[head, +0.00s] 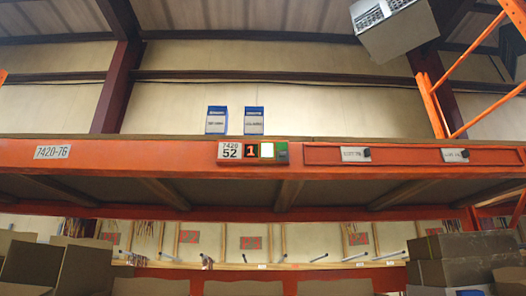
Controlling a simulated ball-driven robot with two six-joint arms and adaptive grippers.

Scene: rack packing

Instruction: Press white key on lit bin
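An orange rack beam (120,153) crosses the head view. Near its middle is a bin label (230,151) reading 7420 52. Right of the label, a small dark display (251,154) shows a lit orange 1. Next to it is a bright white key (267,150), with a small grey-green part (282,151) at its right. Two blue-and-white boxes (216,120) (254,121) stand upright on the shelf above this module. Neither of my grippers shows in the view, and nothing covers the white key.
Other labels sit on the beam at left (52,152) and right (355,154). An orange upright frame (433,105) is at right. Brown cartons (468,260) fill the lower level. The beam's front looks unobstructed.

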